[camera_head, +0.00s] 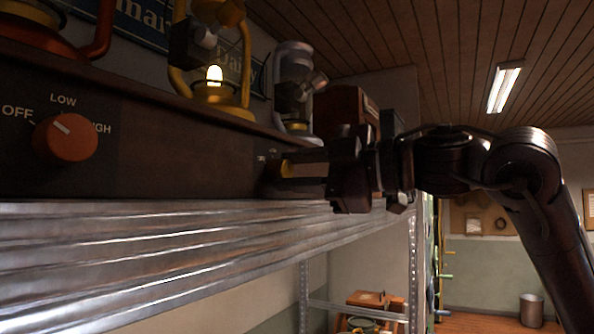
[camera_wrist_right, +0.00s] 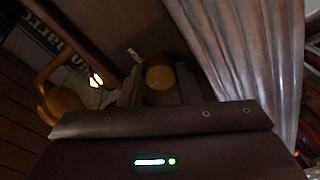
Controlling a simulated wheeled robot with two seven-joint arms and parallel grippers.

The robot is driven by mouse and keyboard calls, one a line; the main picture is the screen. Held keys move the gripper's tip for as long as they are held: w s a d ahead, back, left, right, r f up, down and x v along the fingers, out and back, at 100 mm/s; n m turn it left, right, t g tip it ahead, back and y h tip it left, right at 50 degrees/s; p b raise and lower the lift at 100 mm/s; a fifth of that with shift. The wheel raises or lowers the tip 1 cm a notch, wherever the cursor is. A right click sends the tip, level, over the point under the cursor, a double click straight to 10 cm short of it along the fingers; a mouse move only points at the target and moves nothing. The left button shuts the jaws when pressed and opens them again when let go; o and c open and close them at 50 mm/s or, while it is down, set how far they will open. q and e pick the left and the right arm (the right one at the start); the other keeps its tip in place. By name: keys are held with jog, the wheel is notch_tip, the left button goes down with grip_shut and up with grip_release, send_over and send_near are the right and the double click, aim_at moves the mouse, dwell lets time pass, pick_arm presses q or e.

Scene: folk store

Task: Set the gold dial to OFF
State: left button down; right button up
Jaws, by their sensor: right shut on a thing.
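The gold dial (camera_head: 291,168) sits on the dark front panel at the right, partly hidden by my right gripper (camera_head: 284,170). In the right wrist view the gold dial (camera_wrist_right: 160,77) shows as a round yellow face between the two fingers of my right gripper (camera_wrist_right: 158,88), which is shut on it. I cannot read where its pointer stands. Small white lettering beside it is mostly hidden. The gold lantern (camera_head: 244,108) above is lit. My left gripper is not in view.
An orange dial (camera_head: 66,138) with OFF, LOW and HIGH labels is at the left of the panel (camera_head: 180,148). A silver lantern (camera_head: 296,85) and a red box (camera_head: 345,105) stand on top. The ribbed metal shelf edge (camera_head: 150,245) runs just below the dials.

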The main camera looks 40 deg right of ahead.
jog(key=n, duration=1)
jog(key=shift+g+h, duration=0.3)
jog(key=shift+h, duration=0.1)
jog(key=shift+n, duration=0.3)
jog(key=o, duration=0.7)
jog(key=shift+r, duration=0.1)
jog(key=b+v, duration=0.3)
jog(key=v, duration=0.4)
jog(key=shift+s, duration=0.45)
